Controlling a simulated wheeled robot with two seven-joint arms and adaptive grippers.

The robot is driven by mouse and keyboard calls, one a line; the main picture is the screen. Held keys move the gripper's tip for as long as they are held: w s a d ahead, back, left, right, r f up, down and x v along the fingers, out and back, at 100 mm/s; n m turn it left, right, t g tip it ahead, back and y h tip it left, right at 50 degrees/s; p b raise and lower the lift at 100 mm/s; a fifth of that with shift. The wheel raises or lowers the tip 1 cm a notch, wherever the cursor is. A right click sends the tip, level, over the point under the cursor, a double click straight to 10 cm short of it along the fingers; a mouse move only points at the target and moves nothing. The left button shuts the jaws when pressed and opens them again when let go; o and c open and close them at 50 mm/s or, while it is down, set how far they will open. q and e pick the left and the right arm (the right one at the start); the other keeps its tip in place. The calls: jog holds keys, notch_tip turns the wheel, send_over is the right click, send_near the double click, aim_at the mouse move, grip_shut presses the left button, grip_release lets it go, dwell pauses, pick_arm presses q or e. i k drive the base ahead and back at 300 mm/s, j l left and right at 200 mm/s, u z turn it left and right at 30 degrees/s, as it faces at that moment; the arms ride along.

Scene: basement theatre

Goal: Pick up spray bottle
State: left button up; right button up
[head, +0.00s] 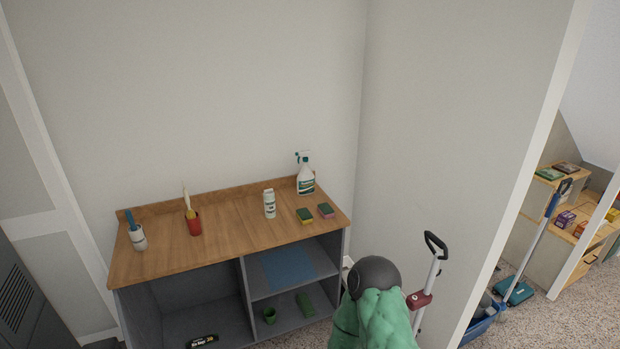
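The spray bottle (306,178) is white with a green label and a white and green trigger head. It stands upright at the back right of the wooden top of a grey cabinet (236,234), close to the raised back edge. Nothing is touching it from the front, and it is fully visible. Neither of my grippers shows in the head view.
On the same top are a white bottle (269,204), two sponges (305,216) (326,211), a red cup with brushes (194,223) and a white holder (138,238).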

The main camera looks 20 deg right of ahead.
aim_at(305, 178)
jog(key=i+l, duration=0.2)
jog(key=i+l+u, duration=0.15)
jog(key=l, duration=0.25)
jog(key=i+l, duration=0.25)
jog(key=i+l+u, duration=0.3)
jog(key=i+l, duration=0.65)
jog(key=l, duration=0.1)
